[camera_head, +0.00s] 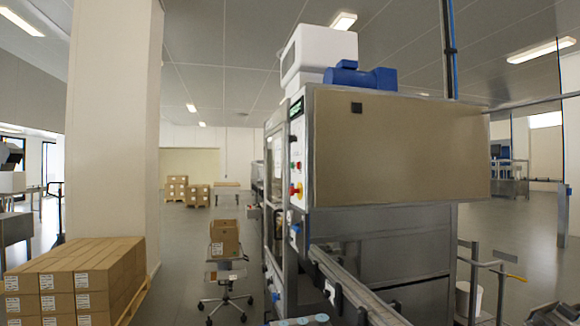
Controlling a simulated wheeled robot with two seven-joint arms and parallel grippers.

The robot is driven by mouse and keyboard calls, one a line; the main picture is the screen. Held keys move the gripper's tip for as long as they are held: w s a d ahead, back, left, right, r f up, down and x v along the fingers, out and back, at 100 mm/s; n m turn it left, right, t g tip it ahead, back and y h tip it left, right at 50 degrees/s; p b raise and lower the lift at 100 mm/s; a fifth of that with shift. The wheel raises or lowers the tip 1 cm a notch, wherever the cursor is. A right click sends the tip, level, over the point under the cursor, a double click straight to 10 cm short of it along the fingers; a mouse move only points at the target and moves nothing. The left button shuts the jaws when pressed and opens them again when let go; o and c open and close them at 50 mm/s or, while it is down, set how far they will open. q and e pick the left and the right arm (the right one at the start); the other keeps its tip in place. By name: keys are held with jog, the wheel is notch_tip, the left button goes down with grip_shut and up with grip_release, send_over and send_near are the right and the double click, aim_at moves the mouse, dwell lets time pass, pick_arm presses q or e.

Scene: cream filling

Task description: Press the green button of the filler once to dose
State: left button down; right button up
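The filler is most likely the large machine (400,150) with a beige side and metal frame, standing at the centre right. Its narrow front faces left and is seen at a steep angle. A control panel (297,180) on that front carries small coloured buttons and a larger red knob on yellow (297,190). A tiny green spot (292,166) on the panel looks like the green button; it is too small to tell whether it is pressed. Neither of my grippers is in view.
A conveyor rail (350,290) runs from the machine toward the lower right. A wheeled stand (226,276) holds an open carton (224,237). Stacked cartons (75,275) stand at the lower left before a pillar (112,120).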

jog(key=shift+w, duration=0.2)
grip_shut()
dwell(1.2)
